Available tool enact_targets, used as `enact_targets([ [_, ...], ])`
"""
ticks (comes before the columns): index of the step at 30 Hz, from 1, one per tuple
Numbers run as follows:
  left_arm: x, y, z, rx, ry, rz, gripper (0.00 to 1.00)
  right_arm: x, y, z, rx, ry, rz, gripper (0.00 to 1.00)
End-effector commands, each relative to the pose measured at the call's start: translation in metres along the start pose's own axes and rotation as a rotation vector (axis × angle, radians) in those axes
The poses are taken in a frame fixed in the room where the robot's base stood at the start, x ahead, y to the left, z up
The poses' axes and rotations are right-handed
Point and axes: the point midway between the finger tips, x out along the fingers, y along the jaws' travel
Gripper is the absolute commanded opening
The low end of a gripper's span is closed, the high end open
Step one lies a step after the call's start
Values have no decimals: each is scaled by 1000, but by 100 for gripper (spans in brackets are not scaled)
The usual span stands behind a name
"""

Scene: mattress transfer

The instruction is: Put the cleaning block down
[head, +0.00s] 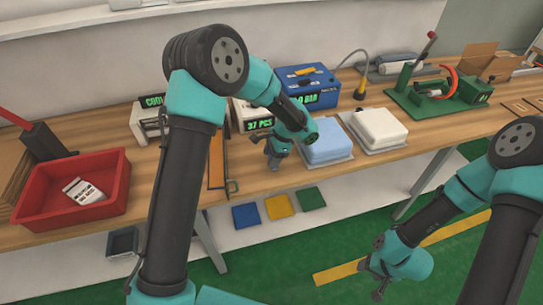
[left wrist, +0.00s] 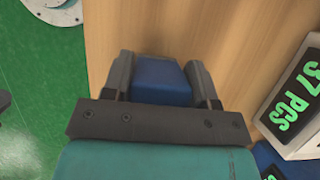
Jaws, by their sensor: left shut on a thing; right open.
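My left gripper (head: 274,160) is low over the front part of the wooden table (head: 250,181), just left of the light blue pad (head: 326,138). In the left wrist view it is shut on a blue block (left wrist: 160,80), with one finger on each side. I take this to be the cleaning block. In the head view the block is mostly hidden by the gripper. I cannot tell whether it touches the table. My right gripper (head: 374,281) is open and empty, in front of the table over the green floor.
A white pad (head: 378,127) lies right of the light blue one. Displays, one reading 37 PCS (head: 256,122), and a blue box (head: 305,80) stand behind. A red bin (head: 110,207) is at left, a green fixture (head: 415,100) at right. Bare wood lies around the left gripper.

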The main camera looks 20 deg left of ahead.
Motion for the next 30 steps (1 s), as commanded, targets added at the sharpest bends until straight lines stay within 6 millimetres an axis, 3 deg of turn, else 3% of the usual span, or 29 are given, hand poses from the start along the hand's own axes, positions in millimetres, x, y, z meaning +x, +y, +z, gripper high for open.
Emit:
enact_targets([
  [12,4,0,-2,1,0,-1,24,0,0,0,0,0,0,55],
  [13,4,0,-2,1,1,-1,55,0,0,0,0,0,0,55],
  [18,4,0,-2,0,1,-1,71,0,0,0,0,0,0,55],
  [21,4,0,-2,0,1,-1,78,0,0,0,0,0,0,55],
  [30,1,0,-1,0,1,-1,78,0,0,0,0,0,0,55],
])
